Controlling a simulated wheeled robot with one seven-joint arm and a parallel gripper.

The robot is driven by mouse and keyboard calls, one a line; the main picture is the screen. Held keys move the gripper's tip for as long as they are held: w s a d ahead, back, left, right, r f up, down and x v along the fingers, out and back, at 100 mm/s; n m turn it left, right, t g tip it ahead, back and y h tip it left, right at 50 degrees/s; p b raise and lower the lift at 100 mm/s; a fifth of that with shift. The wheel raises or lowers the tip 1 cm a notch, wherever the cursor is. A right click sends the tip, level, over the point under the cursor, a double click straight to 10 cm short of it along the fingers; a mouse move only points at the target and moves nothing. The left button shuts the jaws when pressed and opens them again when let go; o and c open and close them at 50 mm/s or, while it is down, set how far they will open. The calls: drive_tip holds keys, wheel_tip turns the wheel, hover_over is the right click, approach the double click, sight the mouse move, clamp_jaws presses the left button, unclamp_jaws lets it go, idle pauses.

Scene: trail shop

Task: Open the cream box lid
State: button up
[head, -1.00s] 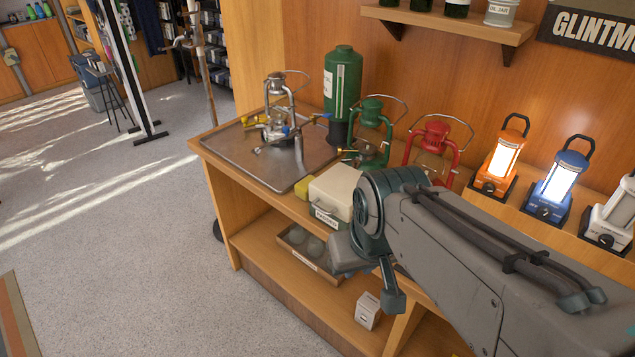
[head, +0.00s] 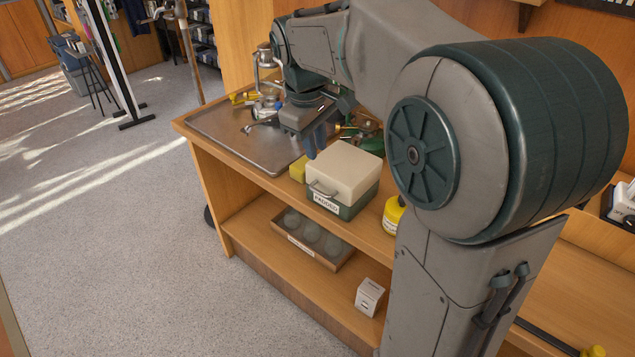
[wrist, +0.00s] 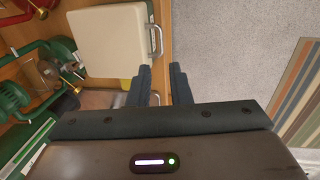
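The cream box lid (head: 345,168) sits shut on its green base (head: 350,207), on the wooden counter. A metal handle (head: 322,189) is on its front-left side, above a label reading PADDED. In the wrist view the lid (wrist: 106,40) is at upper left, with its handle (wrist: 157,41) on the right edge. My gripper (head: 314,143) is just left of and behind the box in the head view. In the wrist view its two dark fingers (wrist: 161,68) are apart with nothing between them. The handle lies beyond the fingertips and looks apart from them.
A yellow block (head: 298,169) stands close beside the box. A metal tray (head: 236,142) with a stove is to the left. A yellow bottle (head: 392,215) is to the right. A lower shelf holds a wooden tray (head: 283,243) and a white carton (head: 369,296).

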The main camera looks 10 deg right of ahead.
sight(323, 194)
drive_tip(key=f, duration=0.4)
drive_tip(key=w+d+f, duration=0.1)
drive_tip(key=f, duration=0.8)
drive_tip(key=shift+w+d+f, duration=0.15)
drive_tip(key=shift+w+d, duration=0.05)
drive_tip(key=shift+d, duration=0.2)
clamp_jaws()
